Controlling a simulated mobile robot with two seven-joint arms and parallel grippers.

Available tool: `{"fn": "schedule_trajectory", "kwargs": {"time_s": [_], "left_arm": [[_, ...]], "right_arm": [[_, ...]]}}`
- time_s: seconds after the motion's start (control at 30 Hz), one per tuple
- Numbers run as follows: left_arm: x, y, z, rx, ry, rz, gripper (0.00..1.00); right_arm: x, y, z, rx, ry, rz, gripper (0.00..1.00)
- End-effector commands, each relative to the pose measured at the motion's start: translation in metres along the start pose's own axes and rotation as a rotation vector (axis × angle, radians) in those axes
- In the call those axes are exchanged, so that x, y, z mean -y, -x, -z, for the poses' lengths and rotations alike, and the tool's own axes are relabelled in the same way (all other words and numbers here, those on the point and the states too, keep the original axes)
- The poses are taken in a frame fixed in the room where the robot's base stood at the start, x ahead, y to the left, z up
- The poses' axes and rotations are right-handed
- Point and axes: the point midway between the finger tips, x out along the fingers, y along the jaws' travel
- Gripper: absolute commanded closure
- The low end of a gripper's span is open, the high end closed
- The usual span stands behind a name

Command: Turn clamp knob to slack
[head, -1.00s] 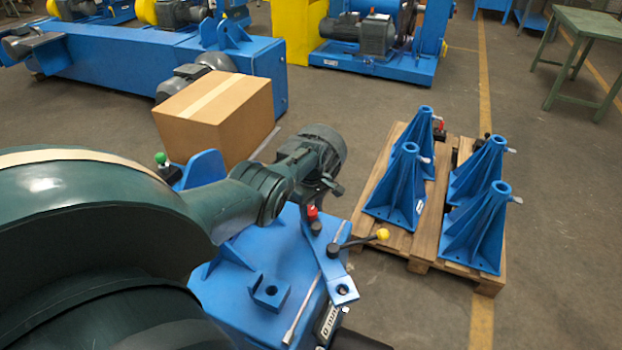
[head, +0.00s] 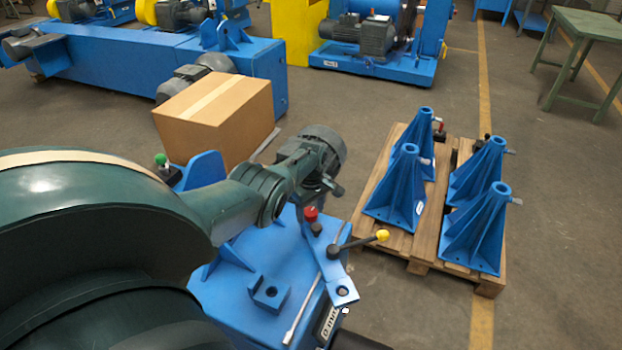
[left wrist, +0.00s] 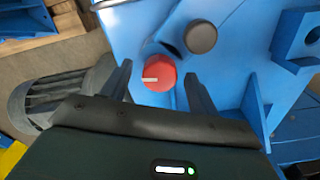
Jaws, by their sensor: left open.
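The red clamp knob (head: 311,213) stands on the blue machine housing (head: 235,290). In the left wrist view the knob (left wrist: 160,73) is round, with a white mark pointing left. My left gripper (left wrist: 157,69) is open, one finger on each side of the knob in that picture. I cannot tell whether either finger touches it. In the head view my left gripper (head: 328,187) is small and dark, just above the knob and partly merged with the motor behind. A black knob (left wrist: 201,37) sits beside the red one. My right gripper is not in view.
A black lever with a yellow ball (head: 382,235) sticks out right of the knob. A grey finned motor (head: 325,145) lies behind it. A carton (head: 215,115) stands beyond. A pallet (head: 420,255) with several blue stands is at the right.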

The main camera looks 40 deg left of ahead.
Motion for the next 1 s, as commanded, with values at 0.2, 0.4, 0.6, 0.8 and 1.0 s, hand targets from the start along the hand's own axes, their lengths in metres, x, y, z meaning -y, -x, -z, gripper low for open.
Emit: {"fn": "schedule_trajectory", "kwargs": {"time_s": [0.2,0.4,0.6,0.8,1.0], "left_arm": [[0.0,0.029,0.0,-0.001,0.0,-0.002,0.4],[0.0,0.059,0.0,-0.002,-0.001,-0.003,0.4],[0.0,0.08,0.0,-0.002,-0.001,-0.003,0.4],[-0.001,0.114,0.001,-0.002,0.0,-0.003,0.4],[0.0,0.13,0.0,-0.001,0.001,-0.001,0.4]], "right_arm": [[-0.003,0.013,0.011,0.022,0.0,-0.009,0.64],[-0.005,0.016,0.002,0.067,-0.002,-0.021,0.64],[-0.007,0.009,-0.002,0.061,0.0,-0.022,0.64],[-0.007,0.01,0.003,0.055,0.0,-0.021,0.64],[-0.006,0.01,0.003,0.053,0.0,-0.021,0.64]]}}
